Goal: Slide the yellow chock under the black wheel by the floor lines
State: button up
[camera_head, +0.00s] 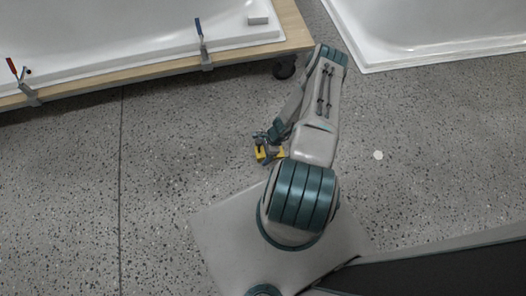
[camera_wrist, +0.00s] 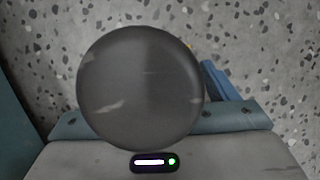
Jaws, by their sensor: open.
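The yellow chock (camera_head: 261,154) lies on the speckled floor near the middle of the head view. My gripper (camera_head: 265,143) is open at the chock, and its grey fingers partly cover it. I cannot tell whether they touch it. In the wrist view a large dark disc hides most of the scene; only a sliver of yellow (camera_wrist: 188,44) shows at its upper right edge. The black wheel (camera_head: 285,68) stands under the right end of a wooden frame, above and slightly right of the chock, with bare floor between them.
The wooden frame (camera_head: 232,56) carries a white tub shell (camera_head: 130,40), with clamps (camera_head: 204,50) on its edge. Another white shell (camera_head: 430,45) is at the upper right. A dark floor line (camera_head: 121,180) runs down the left. A white spot (camera_head: 378,155) marks the open floor right.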

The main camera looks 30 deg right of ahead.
jog(key=p+v, duration=0.5)
jog(key=v, duration=0.8)
jog(key=shift+d+r, duration=0.2)
jog(key=shift+r, duration=0.1)
jog(key=shift+r, duration=0.1)
